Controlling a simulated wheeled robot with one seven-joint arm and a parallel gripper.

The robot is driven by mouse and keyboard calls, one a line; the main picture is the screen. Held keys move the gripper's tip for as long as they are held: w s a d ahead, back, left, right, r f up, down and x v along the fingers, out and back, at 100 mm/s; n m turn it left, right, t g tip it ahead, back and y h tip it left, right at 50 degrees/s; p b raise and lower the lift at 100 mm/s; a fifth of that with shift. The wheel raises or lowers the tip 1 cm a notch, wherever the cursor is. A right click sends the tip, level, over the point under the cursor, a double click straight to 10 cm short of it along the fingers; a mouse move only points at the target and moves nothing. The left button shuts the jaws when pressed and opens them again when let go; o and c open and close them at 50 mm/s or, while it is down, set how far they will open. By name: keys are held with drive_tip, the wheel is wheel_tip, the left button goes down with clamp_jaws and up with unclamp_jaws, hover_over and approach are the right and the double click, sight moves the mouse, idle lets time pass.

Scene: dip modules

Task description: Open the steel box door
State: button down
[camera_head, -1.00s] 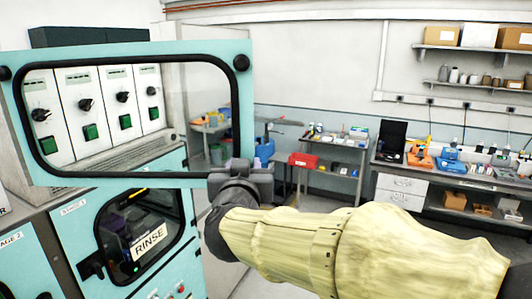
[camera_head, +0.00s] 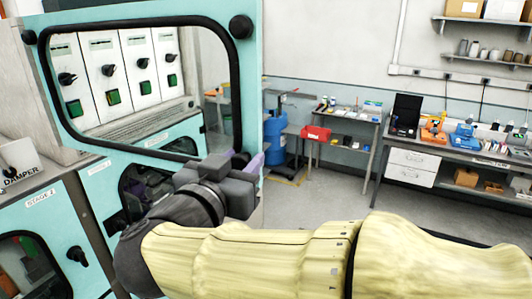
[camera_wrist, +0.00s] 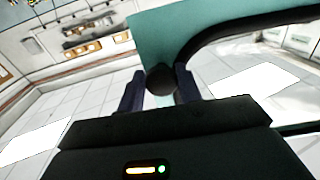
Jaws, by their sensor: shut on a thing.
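The steel box door is a teal panel (camera_head: 252,75) with a black-rimmed clear window, large at the upper left of the head view. It stands out from the cabinet, and switch panels show through its window. A round black knob (camera_head: 241,26) sits at its upper right corner. My gripper (camera_head: 250,162) is at the door's lower right edge; the arm hides part of that corner. In the wrist view, my gripper (camera_wrist: 160,88) has its two fingers on either side of a dark round knob (camera_wrist: 160,79) on the teal door (camera_wrist: 155,40), shut on it.
Teal lower cabinets (camera_head: 62,235) with windows stand at the left. A blue container (camera_head: 274,135), a small table with a red bin (camera_head: 316,133), and a drawer bench (camera_head: 411,168) stand along the back wall. Open floor lies between them and my arm.

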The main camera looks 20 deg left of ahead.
drive_tip(key=shift+m+h, duration=0.5)
drive_tip(key=shift+h, duration=0.1)
drive_tip(key=s, duration=0.2)
drive_tip(key=s+b, duration=0.1)
drive_tip(key=s, duration=0.1)
drive_tip(key=s+a, duration=0.1)
drive_tip(key=s, duration=0.1)
drive_tip(key=shift+r, duration=0.25)
drive_tip(key=c, duration=1.3)
unclamp_jaws()
drive_tip(key=shift+o, duration=1)
drive_tip(key=shift+a+f, duration=0.1)
drive_tip(key=shift+a, duration=0.05)
drive_tip(key=shift+w+f, duration=0.1)
